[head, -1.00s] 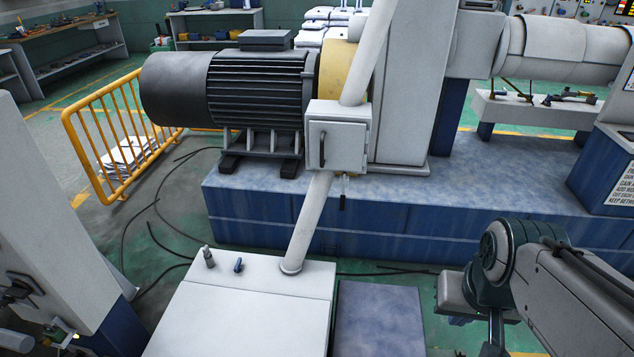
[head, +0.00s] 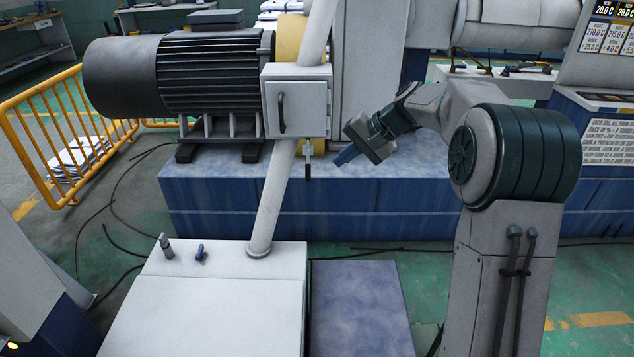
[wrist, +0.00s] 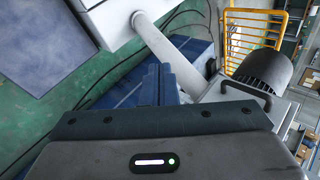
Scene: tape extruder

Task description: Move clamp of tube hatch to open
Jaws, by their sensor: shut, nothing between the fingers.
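The tube hatch (head: 297,105) is a pale box with a dark handle (head: 281,112) on the slanted tube, and its door looks closed. Its clamp (head: 308,160) is a small dark-and-light lever hanging straight down under the box. My gripper (head: 343,158) is right of the clamp, apart from it in the picture. Its blue fingers are shut together and empty, and they also show in the wrist view (wrist: 160,86). In the wrist view part of the hatch (wrist: 280,112) shows at right, largely hidden by my gripper body. I cannot make out the clamp there.
A dark motor (head: 210,85) stands behind and left of the hatch. The slanted tube (head: 272,205) runs down to a white cabinet (head: 210,310). A blue machine base (head: 400,205) lies behind my gripper. A yellow railing (head: 65,130) is at far left.

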